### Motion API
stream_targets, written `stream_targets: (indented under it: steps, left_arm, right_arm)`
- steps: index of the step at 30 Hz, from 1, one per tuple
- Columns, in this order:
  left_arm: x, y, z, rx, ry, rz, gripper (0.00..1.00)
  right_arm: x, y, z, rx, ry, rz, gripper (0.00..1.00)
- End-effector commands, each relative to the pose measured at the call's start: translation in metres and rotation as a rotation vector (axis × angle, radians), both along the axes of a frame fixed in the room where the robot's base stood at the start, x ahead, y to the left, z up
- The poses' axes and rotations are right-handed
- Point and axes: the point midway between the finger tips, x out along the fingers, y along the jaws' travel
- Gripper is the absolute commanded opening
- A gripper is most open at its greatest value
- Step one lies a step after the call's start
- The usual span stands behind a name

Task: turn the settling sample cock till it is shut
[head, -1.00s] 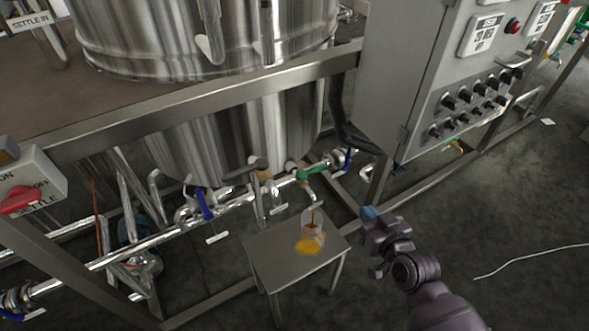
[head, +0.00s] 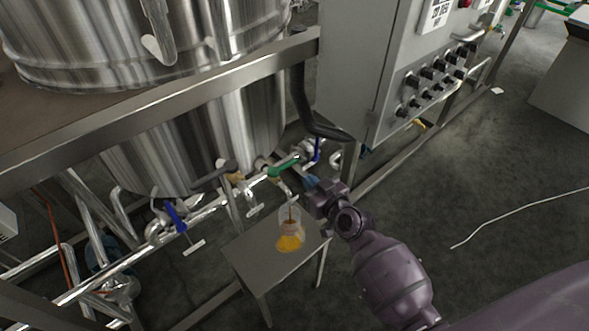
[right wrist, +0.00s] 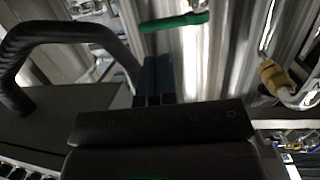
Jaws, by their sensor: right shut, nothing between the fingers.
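The sample cock has a green lever (head: 283,169) on the pipework below the big steel tank, and the lever also shows in the right wrist view (right wrist: 174,22). A clear beaker (head: 290,218) with brownish liquid stands below the cock on a small steel table (head: 262,264). A thin brown streak runs down in the beaker, and a yellow-orange puddle (head: 289,243) lies at its foot. My right gripper (head: 311,182) is shut and empty, just right of the lever. In the wrist view its blue fingertips (right wrist: 152,72) lie short of the lever, apparently apart from it. My left gripper is out of view.
A blue-handled valve (head: 176,215) is on the pipe to the left. A grey control cabinet (head: 350,70) with a black hose (head: 305,105) stands above and behind my right gripper. A steel frame beam (head: 160,98) crosses before the tank. The floor at right is mostly clear.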

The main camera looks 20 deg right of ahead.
Motion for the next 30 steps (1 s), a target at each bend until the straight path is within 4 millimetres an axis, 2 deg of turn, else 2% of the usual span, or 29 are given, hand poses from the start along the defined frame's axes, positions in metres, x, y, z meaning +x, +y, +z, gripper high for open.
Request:
stream_targets:
  steps: [6,15,30]
  left_arm:
    - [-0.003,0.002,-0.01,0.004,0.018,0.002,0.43]
    - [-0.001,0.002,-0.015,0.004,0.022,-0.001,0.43]
    - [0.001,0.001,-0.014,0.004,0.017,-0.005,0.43]
  right_arm:
    - [0.033,0.009,-0.009,0.004,0.003,0.0,0.0]
    - [0.062,0.015,-0.014,0.001,0.002,0.0,0.0]
    - [0.068,0.016,-0.014,0.0,0.001,0.0,0.0]
